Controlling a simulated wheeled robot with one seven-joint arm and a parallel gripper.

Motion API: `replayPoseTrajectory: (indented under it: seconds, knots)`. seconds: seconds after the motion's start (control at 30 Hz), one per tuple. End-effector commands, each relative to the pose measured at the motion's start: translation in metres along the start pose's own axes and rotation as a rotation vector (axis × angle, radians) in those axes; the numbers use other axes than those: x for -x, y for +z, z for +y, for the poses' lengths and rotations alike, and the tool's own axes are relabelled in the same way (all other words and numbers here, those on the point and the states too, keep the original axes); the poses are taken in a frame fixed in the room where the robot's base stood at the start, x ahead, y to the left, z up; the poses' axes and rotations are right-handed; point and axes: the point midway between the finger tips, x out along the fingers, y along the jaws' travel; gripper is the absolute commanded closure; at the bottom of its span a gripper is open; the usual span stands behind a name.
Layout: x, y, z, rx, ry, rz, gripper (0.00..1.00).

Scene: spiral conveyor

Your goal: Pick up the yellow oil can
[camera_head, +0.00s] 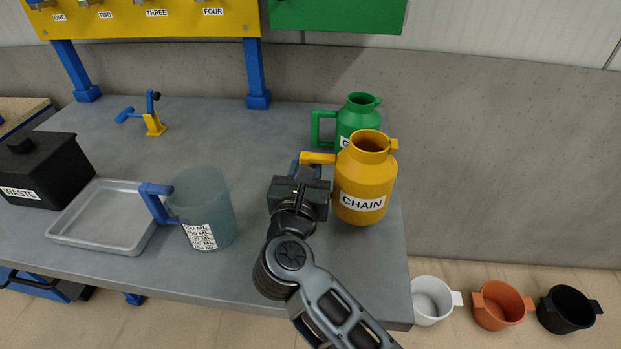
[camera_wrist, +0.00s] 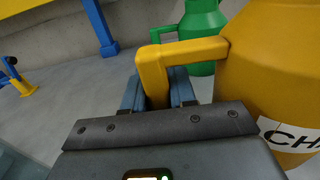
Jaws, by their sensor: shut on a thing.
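The yellow oil can (camera_head: 365,185), labelled CHAIN, is upright near the right edge of the grey table, with its handle pointing left. My gripper (camera_head: 306,168) is at its left side. In the wrist view, the two blue fingers (camera_wrist: 158,92) are shut on the vertical part of the handle (camera_wrist: 153,72). The can's body (camera_wrist: 270,75) fills the right side of that view. Whether its base touches the table is hard to tell.
A green can (camera_head: 358,112) stands just behind the yellow one. A clear measuring jug (camera_head: 205,195), a metal tray (camera_head: 105,235) and a black WASTE box (camera_head: 45,170) are to the left. Several pots, including a white one (camera_head: 432,300), sit on the floor at right.

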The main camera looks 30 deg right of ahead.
Motion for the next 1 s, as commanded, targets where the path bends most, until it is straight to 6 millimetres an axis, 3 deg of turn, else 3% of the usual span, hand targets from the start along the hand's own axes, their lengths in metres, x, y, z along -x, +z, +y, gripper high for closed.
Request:
replayPoseTrajectory:
  seconds: [0.53,0.73,1.0]
  knots:
    - [-0.014,0.062,-0.095,0.000,-0.003,-0.004,1.00]
    - [-0.017,0.072,-0.111,0.001,0.000,-0.004,1.00]
    - [-0.018,0.075,-0.116,0.001,0.001,-0.003,1.00]
